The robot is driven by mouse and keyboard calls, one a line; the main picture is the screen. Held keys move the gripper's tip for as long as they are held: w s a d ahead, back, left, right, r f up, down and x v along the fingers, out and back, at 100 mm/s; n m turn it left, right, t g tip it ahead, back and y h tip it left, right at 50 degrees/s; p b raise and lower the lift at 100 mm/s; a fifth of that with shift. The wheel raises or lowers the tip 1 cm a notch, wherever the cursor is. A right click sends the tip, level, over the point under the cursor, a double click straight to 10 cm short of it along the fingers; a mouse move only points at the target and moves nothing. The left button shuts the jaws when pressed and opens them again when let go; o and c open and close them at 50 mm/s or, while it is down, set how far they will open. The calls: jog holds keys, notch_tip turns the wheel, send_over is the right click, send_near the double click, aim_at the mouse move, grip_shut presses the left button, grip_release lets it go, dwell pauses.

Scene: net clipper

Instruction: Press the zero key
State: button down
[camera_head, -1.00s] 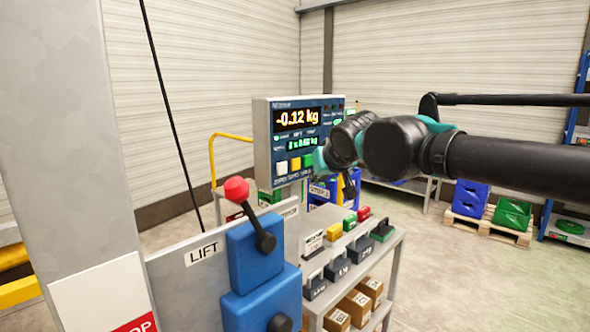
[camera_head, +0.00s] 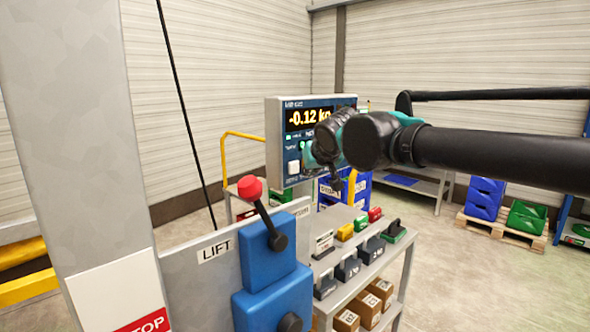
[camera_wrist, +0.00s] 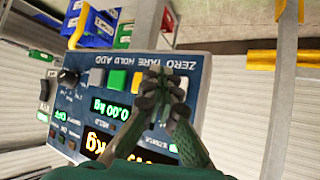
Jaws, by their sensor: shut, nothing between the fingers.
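The indicator panel (camera_head: 273,140) is a grey-framed blue box with an orange readout (camera_head: 308,116) that shows -0.12 kg. The white zero key (camera_head: 293,167) is at the left end of its lower key row. My gripper (camera_head: 311,152) is in front of the panel in the head view and covers the keys to the right of the white one. In the wrist view the panel appears upside down, and my shut, empty fingertips (camera_wrist: 157,82) are over the key row, beside the yellow key (camera_wrist: 137,82).
A blue lift box with a red-knobbed lever (camera_head: 252,188) stands at the front, beside a grey post (camera_head: 85,130). A bench (camera_head: 385,268) with several coloured weights is below my arm. Yellow railing (camera_head: 224,160) is behind the panel.

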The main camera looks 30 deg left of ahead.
aim_at(298, 173)
jog(key=shift+w+a, duration=0.15)
jog(key=shift+a, duration=0.4)
jog(key=shift+w+a, duration=0.15)
jog(key=shift+a, duration=0.35)
jog(key=shift+a, duration=0.1)
dwell(0.7)
jog(key=shift+w+a, duration=0.15)
jog(key=shift+a, duration=0.15)
jog(key=shift+w+a, duration=0.1)
jog(key=shift+a, duration=0.3)
dwell(0.6)
jog(key=shift+d, duration=0.2)
jog(key=shift+s+d, duration=0.25)
jog(key=shift+d, duration=0.4)
jog(key=d, duration=0.2)
jog(key=s+d, duration=0.1)
jog(key=d, duration=0.1)
jog(key=shift+s+d, duration=0.2)
jog(key=shift+d, duration=0.2)
